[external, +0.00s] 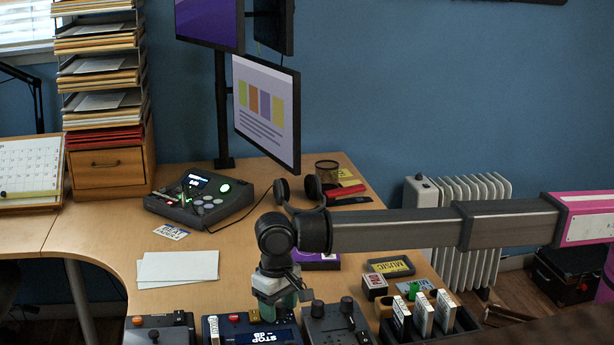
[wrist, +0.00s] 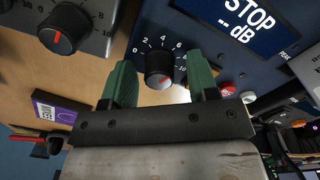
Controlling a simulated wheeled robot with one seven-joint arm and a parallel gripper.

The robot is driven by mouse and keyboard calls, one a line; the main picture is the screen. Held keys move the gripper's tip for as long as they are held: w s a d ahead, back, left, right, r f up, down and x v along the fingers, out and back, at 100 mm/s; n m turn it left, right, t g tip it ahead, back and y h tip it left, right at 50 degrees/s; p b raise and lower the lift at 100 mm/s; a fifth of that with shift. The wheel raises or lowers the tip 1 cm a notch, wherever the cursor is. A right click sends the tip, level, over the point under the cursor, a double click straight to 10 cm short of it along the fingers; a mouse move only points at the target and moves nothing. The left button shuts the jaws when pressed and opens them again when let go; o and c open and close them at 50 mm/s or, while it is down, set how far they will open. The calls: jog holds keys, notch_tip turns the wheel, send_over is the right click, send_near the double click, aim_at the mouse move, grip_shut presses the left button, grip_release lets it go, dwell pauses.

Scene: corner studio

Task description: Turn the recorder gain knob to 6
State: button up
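The recorder (external: 230,330) is a dark blue box on the desk with a lit screen (wrist: 235,22) reading "STOP --dB". Its gain knob (wrist: 159,66) is black and ribbed, with a printed scale from 0 to 10 around it. A red mark shows on the knob, but I cannot tell clearly which number it points to. My gripper (wrist: 160,78) is open, its two green fingers on either side of the knob with a gap at each side. In the external view my gripper (external: 283,300) hangs over the recorder, and the knob is hidden there.
A grey box with a larger black knob (wrist: 66,28) stands beside the recorder. Red and white buttons (wrist: 228,88) sit on the recorder near my right finger. Other control boxes (external: 158,330) and a card rack (external: 445,315) crowd the desk's front edge. White paper (external: 178,267) lies behind.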

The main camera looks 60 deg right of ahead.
aim_at(276, 312)
notch_tip(276, 312, up, 11)
jog(key=shift+a, duration=0.15)
dwell(0.6)
jog(key=shift+f, duration=0.1)
dwell(0.3)
